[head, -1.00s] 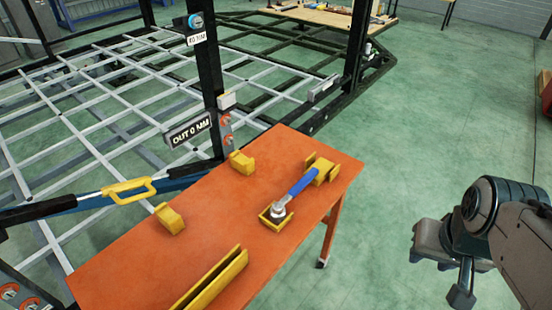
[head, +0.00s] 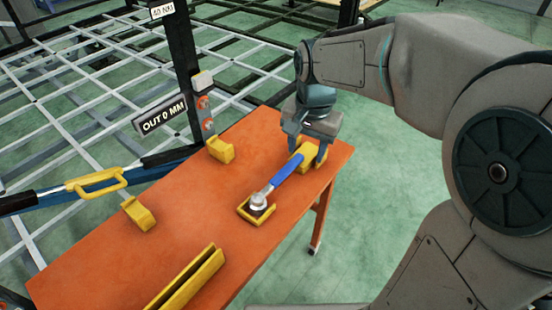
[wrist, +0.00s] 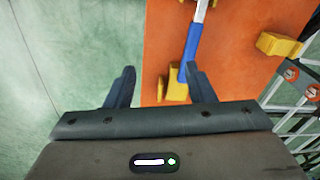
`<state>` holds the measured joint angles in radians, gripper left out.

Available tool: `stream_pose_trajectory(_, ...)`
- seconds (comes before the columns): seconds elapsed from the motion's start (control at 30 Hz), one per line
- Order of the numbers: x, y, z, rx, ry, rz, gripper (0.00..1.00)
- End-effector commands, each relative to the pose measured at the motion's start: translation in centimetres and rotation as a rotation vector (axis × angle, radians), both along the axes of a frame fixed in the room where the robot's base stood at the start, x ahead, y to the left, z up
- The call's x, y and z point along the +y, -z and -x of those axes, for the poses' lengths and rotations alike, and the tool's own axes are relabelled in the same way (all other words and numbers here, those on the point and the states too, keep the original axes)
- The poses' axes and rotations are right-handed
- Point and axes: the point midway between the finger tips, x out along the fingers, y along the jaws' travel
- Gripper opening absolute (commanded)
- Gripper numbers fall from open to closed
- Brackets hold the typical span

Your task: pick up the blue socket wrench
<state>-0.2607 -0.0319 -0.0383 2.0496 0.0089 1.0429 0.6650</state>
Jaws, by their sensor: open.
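The blue socket wrench (head: 283,174) lies on the orange table, its silver head (head: 258,201) in a yellow holder and its handle end at another yellow holder (head: 306,157). My gripper (head: 306,150) is open and above the handle end of the wrench, pointing down. In the wrist view my gripper (wrist: 158,80) has its fingers apart, with nothing held between them. The blue handle (wrist: 193,42) passes close by the right finger there, and the silver shaft runs off the top edge. Whether a finger touches the wrench I cannot tell.
The orange table (head: 110,255) also bears a long yellow rail (head: 187,283) and two yellow brackets (head: 220,149). A blue bar with a yellow handle (head: 97,182) lies along the left. The black post with the "OUT 0 MM" sign (head: 160,115) stands behind the table.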

Motion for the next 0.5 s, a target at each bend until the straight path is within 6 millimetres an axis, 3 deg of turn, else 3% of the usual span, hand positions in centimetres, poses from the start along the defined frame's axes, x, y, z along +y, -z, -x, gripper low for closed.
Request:
stream_pose_trajectory(0.03, 1.3, 1.3, -1.3, 0.021, 0.034, 0.002, 0.49)
stream_pose_trajectory(0.2, 4.2, 3.1, -4.1, 0.063, 0.152, 0.011, 0.49)
stream_pose_trajectory(0.5, 5.5, 5.9, -5.3, 0.084, 0.217, 0.02, 0.49)
